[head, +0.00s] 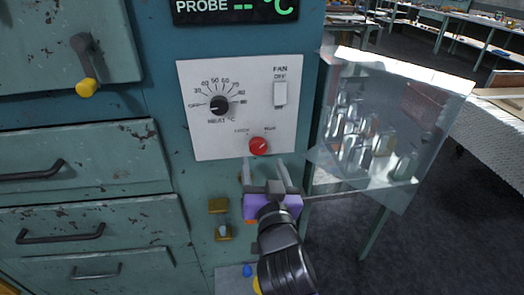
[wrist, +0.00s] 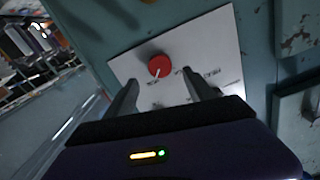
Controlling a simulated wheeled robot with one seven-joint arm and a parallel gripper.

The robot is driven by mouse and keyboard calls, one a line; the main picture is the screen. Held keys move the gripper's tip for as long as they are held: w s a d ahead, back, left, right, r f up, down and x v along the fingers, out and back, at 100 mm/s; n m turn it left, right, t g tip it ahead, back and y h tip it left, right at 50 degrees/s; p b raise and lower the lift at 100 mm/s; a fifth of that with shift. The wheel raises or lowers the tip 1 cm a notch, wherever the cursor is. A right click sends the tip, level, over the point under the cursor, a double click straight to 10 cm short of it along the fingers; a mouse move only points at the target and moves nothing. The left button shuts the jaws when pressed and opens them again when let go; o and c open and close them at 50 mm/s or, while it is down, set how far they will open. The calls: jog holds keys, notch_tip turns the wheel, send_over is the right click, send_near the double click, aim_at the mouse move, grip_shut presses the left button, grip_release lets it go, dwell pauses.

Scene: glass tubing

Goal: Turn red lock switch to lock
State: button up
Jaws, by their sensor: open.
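The red lock switch (head: 259,146) is a round red knob low on a white control panel (head: 216,137). Small labels stand above it, one to its left and one to its right. It also shows in the wrist view (wrist: 160,66), with a pale pointer line on its face. My gripper (head: 264,165) is just below the knob in the head view. Its fingers are apart and empty. In the wrist view the knob lies beyond the gap between the fingertips (wrist: 162,84), and the fingers do not appear to touch it.
A black heat dial (head: 219,105) and a white fan switch (head: 280,94) sit higher on the panel. A clear glass-like box (head: 385,130) juts out to the right. Brass fittings (head: 220,205) are on the cabinet below left. A yellow-tipped lever (head: 86,87) is at upper left.

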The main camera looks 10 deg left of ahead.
aim_at(259, 148)
jog(key=shift+p+x, duration=0.35)
jog(key=shift+x, duration=2.7)
jog(key=c, duration=1.4)
